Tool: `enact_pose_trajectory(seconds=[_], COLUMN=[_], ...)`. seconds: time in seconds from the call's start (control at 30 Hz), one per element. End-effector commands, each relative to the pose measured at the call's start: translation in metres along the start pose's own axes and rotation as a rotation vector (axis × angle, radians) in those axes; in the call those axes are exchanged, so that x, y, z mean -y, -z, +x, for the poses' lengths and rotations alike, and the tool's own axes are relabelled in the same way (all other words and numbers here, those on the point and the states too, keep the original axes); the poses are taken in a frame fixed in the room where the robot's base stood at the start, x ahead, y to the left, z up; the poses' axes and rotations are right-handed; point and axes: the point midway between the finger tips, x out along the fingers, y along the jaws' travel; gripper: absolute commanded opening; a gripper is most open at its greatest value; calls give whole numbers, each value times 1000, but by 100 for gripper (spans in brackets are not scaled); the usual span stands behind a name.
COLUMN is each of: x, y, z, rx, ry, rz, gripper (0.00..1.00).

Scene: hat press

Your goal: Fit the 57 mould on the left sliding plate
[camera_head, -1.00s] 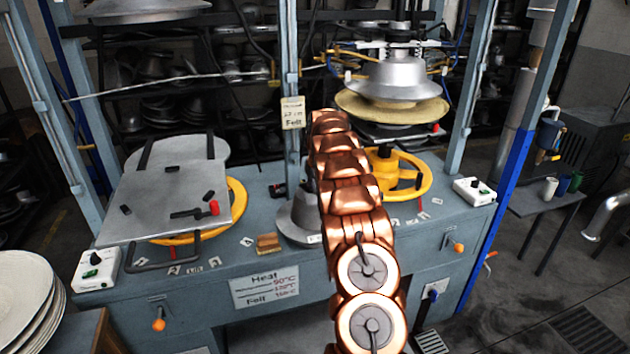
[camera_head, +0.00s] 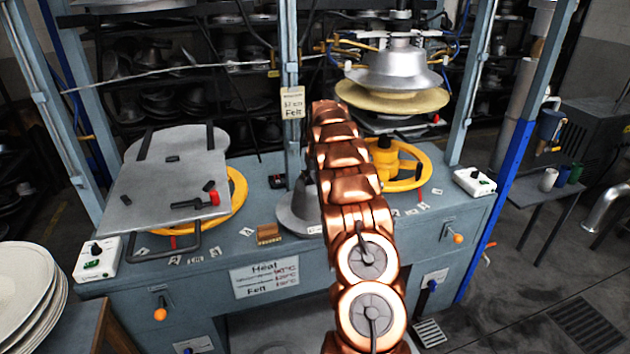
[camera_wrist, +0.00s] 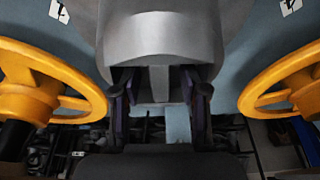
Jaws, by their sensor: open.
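The silver-grey mould (camera_head: 297,208) stands on the blue bench between the two presses, with its right side hidden behind my arm in the head view. It fills the top middle of the wrist view (camera_wrist: 165,35). I cannot read a size on it. My gripper (camera_wrist: 160,100) is open, with one finger on each side of the mould's lower visible part; I cannot tell whether they touch it. In the head view my arm hides the gripper. The left sliding plate (camera_head: 140,208) is a flat grey plate above a yellow handwheel, with a red-knobbed lever and dark stops on it.
A right press holds a silver mould (camera_head: 395,68) over a tan felt brim, above a yellow handwheel (camera_head: 420,170). A post (camera_head: 292,150) stands behind the mould. A brown block (camera_head: 268,234) and small number cards lie on the bench. White plates (camera_head: 25,300) are stacked at lower left.

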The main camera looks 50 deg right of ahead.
Motion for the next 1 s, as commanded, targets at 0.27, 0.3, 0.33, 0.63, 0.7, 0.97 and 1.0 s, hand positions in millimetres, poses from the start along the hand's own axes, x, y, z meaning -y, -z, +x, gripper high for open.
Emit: enact_pose_trajectory(seconds=[0.27,0.3,0.33,0.63,0.7,0.97,1.0], x=[1,1,1,0,0,0,0], y=[1,1,1,2,0,1,0], z=[-20,-27,-32,-89,-98,-117,-118], rx=[-3,-4,-6,-8,-3,0,0], ry=[0,0,-1,0,0,0,0], rz=[-1,-1,-1,0,0,0,0], gripper=[43,43,43,43,43,43,43])
